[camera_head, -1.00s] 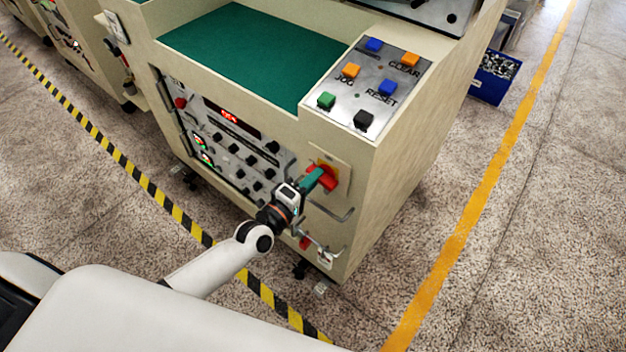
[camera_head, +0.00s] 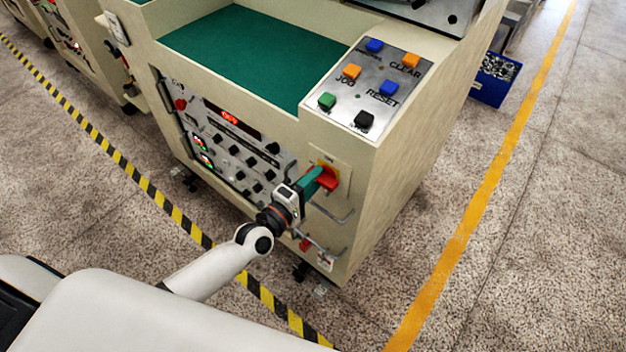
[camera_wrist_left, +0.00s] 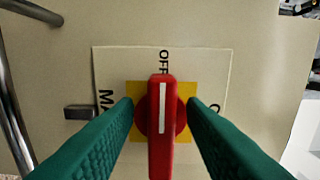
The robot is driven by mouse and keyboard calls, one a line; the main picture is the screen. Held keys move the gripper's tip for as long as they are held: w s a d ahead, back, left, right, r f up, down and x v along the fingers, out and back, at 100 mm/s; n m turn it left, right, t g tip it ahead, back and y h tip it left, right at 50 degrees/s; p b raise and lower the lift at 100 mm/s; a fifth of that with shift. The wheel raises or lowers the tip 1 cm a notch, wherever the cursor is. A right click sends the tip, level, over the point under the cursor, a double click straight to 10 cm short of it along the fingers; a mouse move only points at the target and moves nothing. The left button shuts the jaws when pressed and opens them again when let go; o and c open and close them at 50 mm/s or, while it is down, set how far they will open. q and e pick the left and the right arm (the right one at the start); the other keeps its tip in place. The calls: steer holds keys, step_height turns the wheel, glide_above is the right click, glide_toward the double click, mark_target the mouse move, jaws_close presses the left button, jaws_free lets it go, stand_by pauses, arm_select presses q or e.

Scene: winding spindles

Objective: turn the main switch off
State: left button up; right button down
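The main switch has a red handle (camera_head: 328,180) on a yellow square plate on the machine's front, near its right edge. In the left wrist view, the handle (camera_wrist_left: 163,150) has a white line that points to the word OFF on the label plate (camera_wrist_left: 205,65). My left gripper (camera_head: 317,180) is at the switch. In the left wrist view its two green fingers (camera_wrist_left: 160,112) stand on either side of the handle, with a gap visible on each side. Part of the handle and the label are hidden behind the fingers. My right gripper is not in view.
Metal bar handles (camera_head: 333,215) stick out of the front panel below the switch. A knob panel (camera_head: 235,150) lies to the left and a button panel (camera_head: 368,82) above.

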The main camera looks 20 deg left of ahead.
arm_select(q)
steer(key=b+v, duration=0.1)
steer(key=v, duration=1.1)
stand_by(0.5)
steer(key=s+a+f+m+g+y, duration=0.1)
steer(key=s+a+f+m+g, duration=0.15)
steer(key=f, duration=0.65)
steer(key=s+a+f+m+g+y, duration=0.1)
steer(key=s+f+m+g+y, duration=0.15)
steer(key=f, duration=0.65)
steer(key=s+a+f+m+g+y, duration=0.1)
steer(key=a+f+m+g, duration=0.15)
steer(key=f, duration=0.65)
steer(key=s+d+f+m+g, duration=0.1)
steer(key=s+f+m+g, duration=0.1)
steer(key=s+f, duration=0.3)
steer(key=s+d+f+m+g+y, duration=0.1)
steer(key=s+f+m+g, duration=0.2)
steer(key=s, duration=0.9)
steer(key=s+f+m+g, duration=0.3)
steer(key=s+f+m, duration=0.1)
steer(key=s+f, duration=0.5)
steer(key=shift+d+f+y+p, duration=0.2)
steer(key=shift+d+y+p, duration=0.15)
steer(key=shift+d, duration=0.05)
steer(key=shift+s+g, duration=0.1)
steer(key=shift+g, duration=0.15)
